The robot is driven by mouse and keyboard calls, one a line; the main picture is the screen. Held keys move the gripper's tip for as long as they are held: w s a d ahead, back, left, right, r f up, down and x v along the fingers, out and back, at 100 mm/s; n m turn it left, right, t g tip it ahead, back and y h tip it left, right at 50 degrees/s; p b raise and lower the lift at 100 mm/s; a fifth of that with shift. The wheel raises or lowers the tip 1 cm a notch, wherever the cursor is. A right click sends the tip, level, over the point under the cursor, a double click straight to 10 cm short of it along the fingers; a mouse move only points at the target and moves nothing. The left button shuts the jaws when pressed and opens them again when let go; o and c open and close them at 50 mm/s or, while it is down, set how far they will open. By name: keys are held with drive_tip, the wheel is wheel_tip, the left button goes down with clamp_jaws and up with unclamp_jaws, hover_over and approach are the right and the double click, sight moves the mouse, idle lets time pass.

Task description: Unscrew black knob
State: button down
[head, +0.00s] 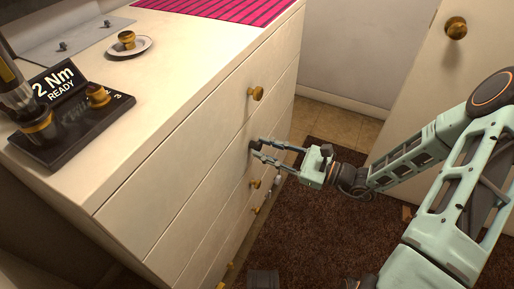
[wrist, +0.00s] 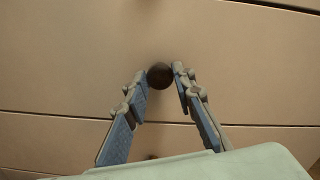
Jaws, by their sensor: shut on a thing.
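The black knob (wrist: 160,75) is on a drawer front of the white dresser (head: 190,146). It is a dark round knob between my fingertips in the wrist view. In the head view the knob (head: 254,144) shows small and dark at the tips of my gripper (head: 262,148). My gripper (wrist: 160,82) reaches the drawer front from the right and is shut on the knob, one finger on each side. The knob's stem is hidden.
Brass knobs sit above (head: 256,93) and below (head: 255,184) on other drawers. On the dresser top are a saucer (head: 146,45) with a brass knob, a black torque stand (head: 75,135) reading "2 Nm READY", and a pink striped cloth (head: 225,8). A door (head: 440,75) stands at right.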

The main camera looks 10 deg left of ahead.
drive_tip(key=shift+n, duration=0.6)
drive_tip(key=shift+b, duration=0.3)
drive_tip(key=n+b, duration=0.2)
drive_tip(key=n, duration=0.2)
drive_tip(key=shift+f, duration=0.1)
drive_tip(key=shift+n+b, duration=0.35)
drive_tip(key=shift+n, duration=0.25)
